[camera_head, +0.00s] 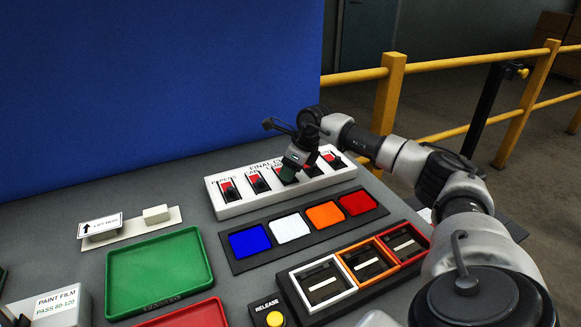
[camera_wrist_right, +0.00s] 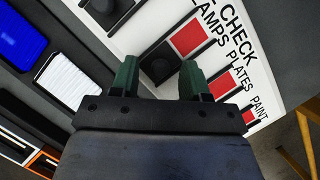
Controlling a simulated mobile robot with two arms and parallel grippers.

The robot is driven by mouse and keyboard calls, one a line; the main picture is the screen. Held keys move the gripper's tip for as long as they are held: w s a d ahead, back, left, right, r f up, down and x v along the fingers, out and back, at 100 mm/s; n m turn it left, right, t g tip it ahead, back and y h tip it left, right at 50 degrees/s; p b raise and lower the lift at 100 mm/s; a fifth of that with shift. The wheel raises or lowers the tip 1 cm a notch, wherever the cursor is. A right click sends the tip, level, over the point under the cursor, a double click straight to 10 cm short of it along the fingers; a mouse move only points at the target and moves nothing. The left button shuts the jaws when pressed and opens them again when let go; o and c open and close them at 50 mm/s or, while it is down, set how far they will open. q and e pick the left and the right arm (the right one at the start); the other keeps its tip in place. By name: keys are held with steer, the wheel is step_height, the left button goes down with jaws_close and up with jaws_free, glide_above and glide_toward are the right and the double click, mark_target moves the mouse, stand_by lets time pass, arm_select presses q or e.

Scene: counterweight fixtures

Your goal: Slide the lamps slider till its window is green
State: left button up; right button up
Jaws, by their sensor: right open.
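The white check panel (camera_head: 237,207) carries a row of sliders with black knobs and red windows. In the right wrist view, the lamps slider's knob (camera_wrist_right: 157,65) is black and its window (camera_wrist_right: 189,38) is red. My right gripper (camera_head: 287,173) is over the lamps slider and partly hides it in the head view. In the right wrist view, the open green fingers (camera_wrist_right: 158,77) are on either side of the lamps knob, with gaps visible. Whether they reach down beside it is unclear. My left gripper is not in view.
The neighbouring plates window (camera_wrist_right: 221,84) is also red. In front of the panel lies a black tray (camera_head: 262,259) of blue, white, orange and red tiles. A green tray (camera_head: 158,270) is at left. A yellow railing (camera_head: 388,92) stands behind.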

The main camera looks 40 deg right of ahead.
steer(key=shift+c, duration=0.3)
jaws_close()
steer(key=shift+w+d, duration=0.25)
steer(key=shift+w, duration=0.5)
steer(key=shift+w+d, duration=0.3)
steer(key=shift+w, duration=0.45)
steer(key=shift+w+d, duration=0.25)
steer(key=shift+w, duration=0.5)
steer(key=shift+r, duration=0.1)
steer(key=shift+c, duration=1.3)
jaws_free()
steer(key=o, duration=0.3)
steer(key=shift+w, duration=0.15)
